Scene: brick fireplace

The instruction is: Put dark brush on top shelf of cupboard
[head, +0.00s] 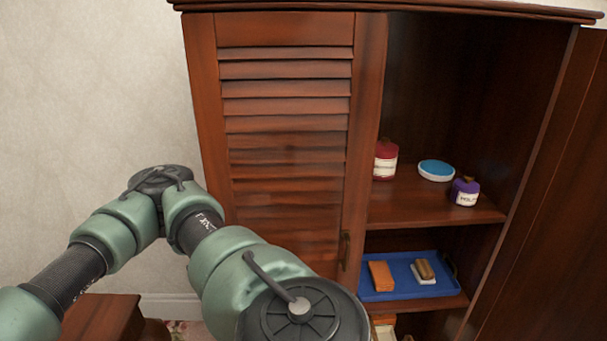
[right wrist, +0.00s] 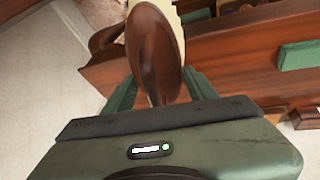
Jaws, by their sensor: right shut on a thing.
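A dark brown wooden brush (right wrist: 153,50) with a pale part at its top edge is between the green fingers of my right gripper (right wrist: 160,88) in the right wrist view. The gripper is shut on it. The cupboard (head: 290,28) fills the middle and right of the head view. Its left louvred door is shut and its right side is open. The upper visible shelf (head: 410,208) holds several small containers, with bare wood in front. My left arm crosses the head view from the left, but its gripper is not in view.
A blue tray (head: 402,294) below holds an orange block (head: 381,276) and a small brush (head: 425,270). The open right door (head: 550,220) borders the opening.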

